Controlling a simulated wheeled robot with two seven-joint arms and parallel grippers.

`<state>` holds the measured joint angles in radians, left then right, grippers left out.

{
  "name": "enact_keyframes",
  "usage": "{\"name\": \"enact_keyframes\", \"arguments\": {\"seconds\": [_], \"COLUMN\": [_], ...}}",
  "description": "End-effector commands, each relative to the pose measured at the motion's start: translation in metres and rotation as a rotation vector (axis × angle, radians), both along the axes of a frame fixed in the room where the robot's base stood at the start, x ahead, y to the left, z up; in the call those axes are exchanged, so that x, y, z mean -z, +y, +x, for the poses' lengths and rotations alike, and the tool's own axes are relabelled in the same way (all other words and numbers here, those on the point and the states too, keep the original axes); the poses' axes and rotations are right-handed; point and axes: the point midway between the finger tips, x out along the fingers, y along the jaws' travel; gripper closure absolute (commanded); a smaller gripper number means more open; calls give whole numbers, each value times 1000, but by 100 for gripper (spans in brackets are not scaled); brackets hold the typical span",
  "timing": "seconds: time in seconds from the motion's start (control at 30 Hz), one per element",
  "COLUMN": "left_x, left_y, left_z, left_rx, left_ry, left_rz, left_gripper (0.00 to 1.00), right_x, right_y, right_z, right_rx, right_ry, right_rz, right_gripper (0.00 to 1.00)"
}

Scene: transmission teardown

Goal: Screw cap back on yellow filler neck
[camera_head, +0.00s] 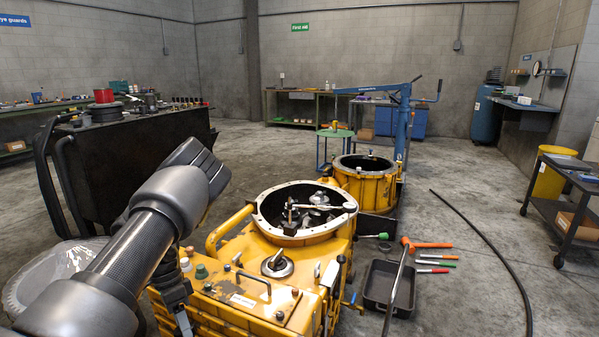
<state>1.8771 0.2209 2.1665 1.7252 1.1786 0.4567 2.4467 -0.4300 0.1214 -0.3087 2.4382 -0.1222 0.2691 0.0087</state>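The yellow transmission housing (225,300) stands in the lower middle, with its large round flange opening (262,222) facing up. On its left top corner sit small fittings: a dark green cap-like piece (201,271) and a pale round piece (186,265). I cannot tell which is the filler cap, and I cannot make out the filler neck for certain. My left arm comes in from the lower left and bends over. My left gripper (180,312) points down beside the housing's left edge, partly hidden by the arm; its fingers are unclear. My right gripper is out of view.
A black tray (388,288) lies on the floor right of the housing, with coloured-handled tools (432,263) beside it. A second yellow casing (365,184) and a blue hoist (404,115) stand behind. A black hose (490,245) crosses the open floor at right.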

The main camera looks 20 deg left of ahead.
Motion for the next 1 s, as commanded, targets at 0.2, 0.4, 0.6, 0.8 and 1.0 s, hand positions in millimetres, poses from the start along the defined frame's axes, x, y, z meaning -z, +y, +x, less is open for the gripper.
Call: {"name": "enact_keyframes", "arguments": {"seconds": [0.2, 0.4, 0.6, 0.8, 1.0], "left_x": [-43, -83, -114, -124, -124], "left_y": [-130, -215, -252, -254, -254], "left_z": [28, 30, 38, 42, 42], "left_rx": [-118, -34, 55, 63, 63], "left_ry": [-5, -4, -5, 1, 1], "left_rz": [2, 5, 4, 3, 2], "left_gripper": [90, 90, 90, 90, 90], "right_x": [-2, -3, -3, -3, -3], "right_y": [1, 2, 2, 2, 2], "right_z": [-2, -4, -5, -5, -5], "right_rx": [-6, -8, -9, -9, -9], "right_ry": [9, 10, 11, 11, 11], "right_rz": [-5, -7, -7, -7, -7], "right_gripper": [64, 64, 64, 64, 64]}}
